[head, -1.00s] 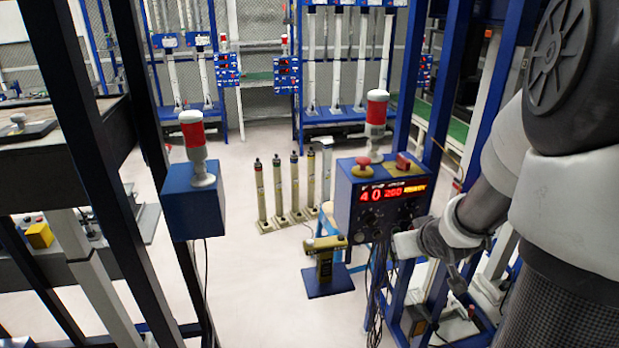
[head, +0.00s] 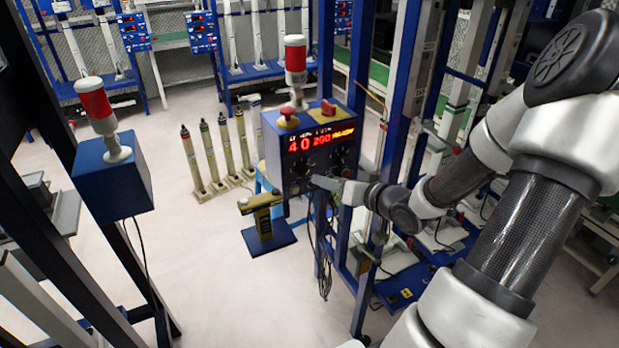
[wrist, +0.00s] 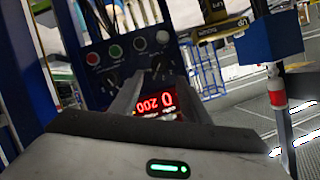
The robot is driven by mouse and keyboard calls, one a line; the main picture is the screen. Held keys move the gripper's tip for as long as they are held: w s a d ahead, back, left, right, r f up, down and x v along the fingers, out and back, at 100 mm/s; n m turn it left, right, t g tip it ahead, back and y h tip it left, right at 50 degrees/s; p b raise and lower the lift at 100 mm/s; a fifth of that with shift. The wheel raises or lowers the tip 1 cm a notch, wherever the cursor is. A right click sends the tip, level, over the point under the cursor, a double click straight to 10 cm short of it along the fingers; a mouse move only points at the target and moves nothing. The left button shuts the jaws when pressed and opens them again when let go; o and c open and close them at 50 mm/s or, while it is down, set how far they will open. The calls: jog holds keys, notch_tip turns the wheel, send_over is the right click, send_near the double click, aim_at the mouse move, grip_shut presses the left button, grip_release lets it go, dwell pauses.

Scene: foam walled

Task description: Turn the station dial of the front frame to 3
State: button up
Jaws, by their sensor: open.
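The front frame's blue control box (head: 310,150) has a lit red display (head: 318,140) reading about "40 200" and dark knobs along its lower face. In the wrist view the same panel (wrist: 125,60) appears upside down, with the display (wrist: 158,104) partly behind my fingers, a row of round coloured buttons, and knobs (wrist: 113,79). I cannot tell which knob is the station dial or read its setting. My gripper (head: 318,182) is at the panel's lower face; in the wrist view its fingers (wrist: 161,78) are apart with nothing clearly between them. Contact with a knob cannot be told.
A red-and-white beacon (head: 295,70), a red mushroom button (head: 288,119) and a red block (head: 328,108) sit on top of the box. Cables hang below it. A blue upright (head: 400,90) stands close right.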

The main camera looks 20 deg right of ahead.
aim_at(306, 174)
jog(key=b+x, duration=0.1)
jog(key=x, duration=0.9)
jog(key=shift+s, duration=0.1)
jog(key=shift+c, duration=0.3)
jog(key=c, duration=1)
